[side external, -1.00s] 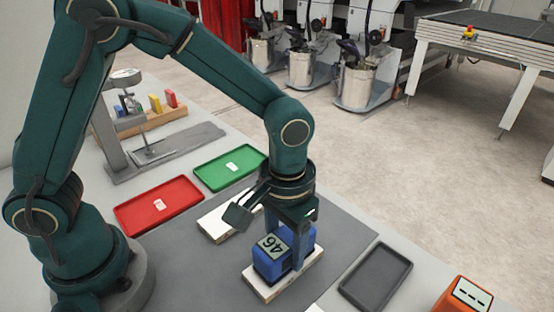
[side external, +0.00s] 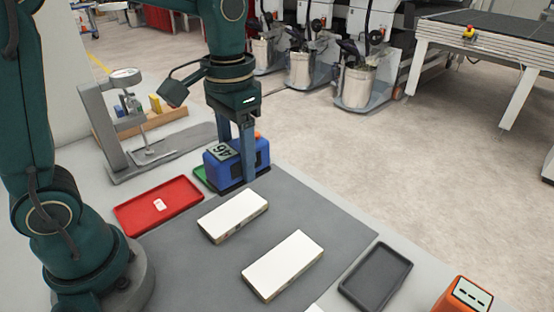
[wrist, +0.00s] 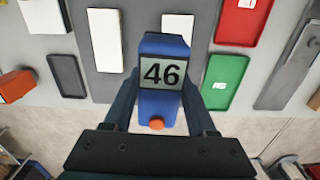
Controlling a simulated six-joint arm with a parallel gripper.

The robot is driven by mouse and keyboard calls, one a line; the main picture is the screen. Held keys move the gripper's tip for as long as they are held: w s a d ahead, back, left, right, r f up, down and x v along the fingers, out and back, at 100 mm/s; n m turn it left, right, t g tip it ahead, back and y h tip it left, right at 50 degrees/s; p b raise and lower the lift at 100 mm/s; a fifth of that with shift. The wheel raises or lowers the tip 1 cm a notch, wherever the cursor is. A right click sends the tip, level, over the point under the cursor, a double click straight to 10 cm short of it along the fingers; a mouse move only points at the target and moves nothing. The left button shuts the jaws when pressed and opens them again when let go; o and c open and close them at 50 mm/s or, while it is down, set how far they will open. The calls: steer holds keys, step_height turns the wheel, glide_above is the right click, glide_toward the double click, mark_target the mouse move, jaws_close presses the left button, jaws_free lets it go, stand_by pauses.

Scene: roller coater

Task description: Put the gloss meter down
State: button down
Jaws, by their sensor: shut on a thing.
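The gloss meter (side external: 222,170) is a blue box with a grey display reading 46 and an orange button. My gripper (side external: 238,165) is shut on it, with one finger on either side. In the side view it is in front of the green tray (side external: 203,182) and hides most of it. The wrist view shows the meter (wrist: 160,100) between my fingers, with the green tray (wrist: 222,84) to its right. The meter's underside and its height above the bench cannot be told clearly.
White panels (side external: 233,218) (side external: 283,265) lie on the grey mat (side external: 330,228). A red tray (side external: 185,193) lies to the left, a dark tray (side external: 376,277) and an orange device (side external: 464,298) to the right. A gauge stand (side external: 105,135) and a wooden block holder (side external: 168,115) stand behind.

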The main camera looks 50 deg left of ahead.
steer(key=shift+s+a+m, duration=0.2)
steer(key=shift+a+m, duration=0.1)
steer(key=shift+m, duration=0.3)
steer(key=s+a+n, duration=0.2)
steer(key=s+a, duration=0.3)
steer(key=a, duration=0.8)
glide_above(233, 211)
step_height(233, 211, down, 7)
steer(key=shift+r, duration=0.2)
steer(key=shift+f, duration=1.95)
steer(key=shift+c, duration=1)
jaws_free()
steer(key=shift+f, duration=0.15)
